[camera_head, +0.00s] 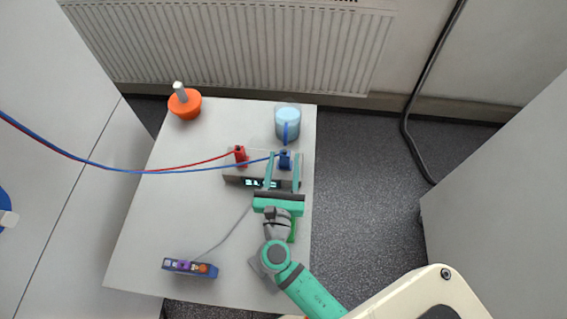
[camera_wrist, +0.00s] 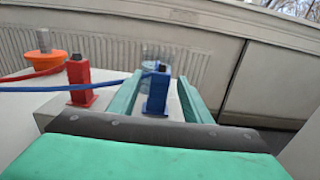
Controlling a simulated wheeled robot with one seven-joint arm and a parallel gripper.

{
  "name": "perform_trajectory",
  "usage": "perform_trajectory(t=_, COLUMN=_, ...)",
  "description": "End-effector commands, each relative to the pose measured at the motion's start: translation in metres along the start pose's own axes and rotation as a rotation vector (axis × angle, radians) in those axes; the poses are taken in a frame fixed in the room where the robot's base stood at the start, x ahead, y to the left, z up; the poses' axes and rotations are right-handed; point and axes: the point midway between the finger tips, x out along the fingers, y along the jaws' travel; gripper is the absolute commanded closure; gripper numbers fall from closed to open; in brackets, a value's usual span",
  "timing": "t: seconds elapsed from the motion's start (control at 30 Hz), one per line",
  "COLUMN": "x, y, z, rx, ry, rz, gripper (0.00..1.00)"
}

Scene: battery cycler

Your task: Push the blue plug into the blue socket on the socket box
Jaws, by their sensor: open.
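The socket box (camera_head: 232,180) is a grey box with a lit display on the table. The blue plug (camera_head: 286,161) stands upright at its right end, with a blue cable running left; it also shows in the wrist view (camera_wrist: 157,92). A wider blue base, apparently the blue socket (camera_wrist: 154,111), shows at its foot; I cannot tell how deep the plug sits. My gripper (camera_head: 284,155) is open, with one green finger on each side of the blue plug. In the wrist view, the fingers (camera_wrist: 160,76) show a gap on the right; contact on the left is unclear.
A red plug (camera_head: 240,155) with a red cable stands upright on the box to the left. A light blue cup (camera_head: 288,120) is close behind the blue plug. An orange object (camera_head: 185,105) stands at the back left; a small blue device (camera_head: 190,268) lies front left. The table's left middle is clear.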

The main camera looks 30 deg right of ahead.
Motion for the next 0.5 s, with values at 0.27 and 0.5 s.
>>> perform_trajectory(t=0.27, x=-0.024, y=-0.001, z=-0.001, rx=-0.002, ry=0.002, rz=-0.001, gripper=0.55)
perform_trajectory(t=0.5, x=-0.068, y=-0.001, z=-0.001, rx=-0.002, ry=0.002, rz=0.000, gripper=0.55)
